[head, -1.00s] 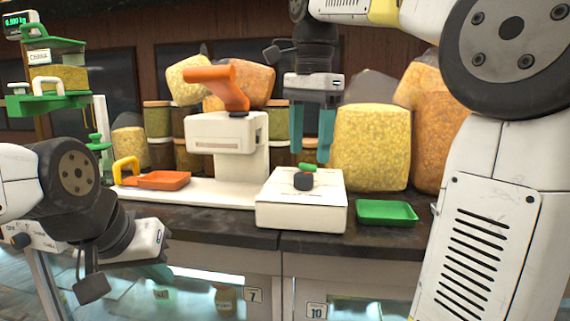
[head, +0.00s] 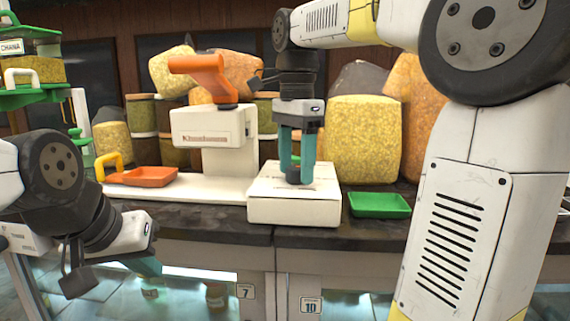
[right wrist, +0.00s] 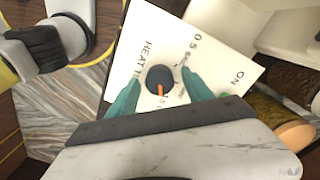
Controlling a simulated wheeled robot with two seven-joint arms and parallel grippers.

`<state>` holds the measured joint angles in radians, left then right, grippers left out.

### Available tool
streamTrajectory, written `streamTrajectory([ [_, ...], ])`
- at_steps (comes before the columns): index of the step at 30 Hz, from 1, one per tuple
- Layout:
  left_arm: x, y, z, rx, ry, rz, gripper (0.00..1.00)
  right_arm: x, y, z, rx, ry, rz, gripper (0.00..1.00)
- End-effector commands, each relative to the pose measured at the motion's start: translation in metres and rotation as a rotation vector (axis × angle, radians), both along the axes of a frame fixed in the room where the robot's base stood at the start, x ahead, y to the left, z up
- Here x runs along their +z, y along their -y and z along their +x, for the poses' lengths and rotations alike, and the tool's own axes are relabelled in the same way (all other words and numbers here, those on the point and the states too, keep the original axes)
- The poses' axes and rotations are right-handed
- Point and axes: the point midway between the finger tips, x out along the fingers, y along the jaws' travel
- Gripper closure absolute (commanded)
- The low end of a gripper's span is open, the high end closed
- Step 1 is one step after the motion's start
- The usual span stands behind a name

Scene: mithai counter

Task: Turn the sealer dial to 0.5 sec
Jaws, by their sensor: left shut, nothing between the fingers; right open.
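The sealer box (head: 290,210) is a white block on the counter. Its black dial (head: 293,175) is on top, largely between my right gripper's fingers in the head view. In the right wrist view the dial (right wrist: 160,80) shows an orange pointer mark toward the bottom of the picture. "HEAT" is printed to its left, "0.5 s" above right and "ON" further right. My right gripper (head: 297,178) is open, with teal fingers on either side of the dial; contact cannot be told. My left gripper (head: 148,265) is shut and empty, low at the left, away from the sealer.
An orange-handled white machine (head: 215,135) stands behind left of the sealer, with an orange tray (head: 150,177) beside it. A green tray (head: 380,206) lies to the right. Filled bags (head: 362,140) and jars stand behind.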

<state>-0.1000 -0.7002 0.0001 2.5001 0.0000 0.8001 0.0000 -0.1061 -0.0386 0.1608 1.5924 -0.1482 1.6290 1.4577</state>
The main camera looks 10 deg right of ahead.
Motion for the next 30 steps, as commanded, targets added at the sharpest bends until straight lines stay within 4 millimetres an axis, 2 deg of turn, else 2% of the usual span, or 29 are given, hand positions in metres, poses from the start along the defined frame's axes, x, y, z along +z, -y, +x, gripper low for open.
streamTrajectory([
  [3,0.0000,0.0000,0.0000,0.000,0.000,0.000,1.00,0.0002,0.0001,0.0000,0.000,0.000,0.000,0.41],
  [12,0.0001,0.0000,0.0001,0.000,0.000,0.000,1.00,0.0004,0.0001,0.0000,0.000,0.000,0.000,1.00],
  [22,0.0000,0.0000,0.0000,0.000,0.000,0.000,1.00,0.0006,0.0001,0.0001,0.042,0.001,0.000,1.00],
  [30,0.0001,0.0000,0.0001,0.000,0.000,0.000,1.00,0.0008,0.0001,0.0001,0.209,0.001,0.000,1.00],
])
